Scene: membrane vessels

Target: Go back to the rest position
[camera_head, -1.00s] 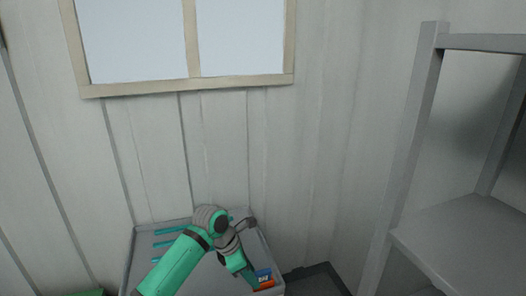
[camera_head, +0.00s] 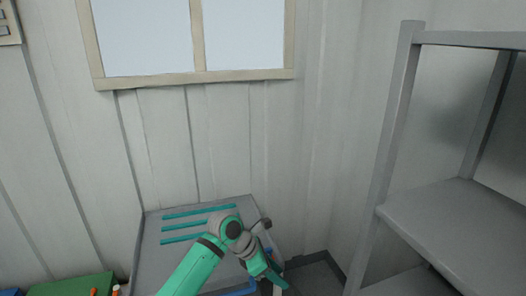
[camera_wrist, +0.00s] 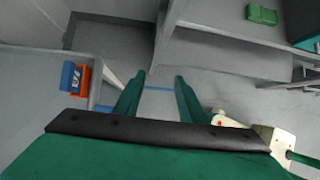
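My gripper (camera_wrist: 160,88) shows in the wrist view with its two green fingers apart and nothing between them. The floor with a blue line lies beyond the fingertips. In the head view my green arm is folded over the right part of a grey table (camera_head: 152,262), and the gripper end hangs by the table's right front edge. Its fingertips cannot be made out clearly there.
Teal strips (camera_head: 198,225) lie on the table. A blue and orange item (camera_wrist: 76,77) sits left of my gripper in the wrist view. A grey shelf rack (camera_head: 465,205) stands at the right. A green surface (camera_head: 75,286) is at lower left. A window is on the wall.

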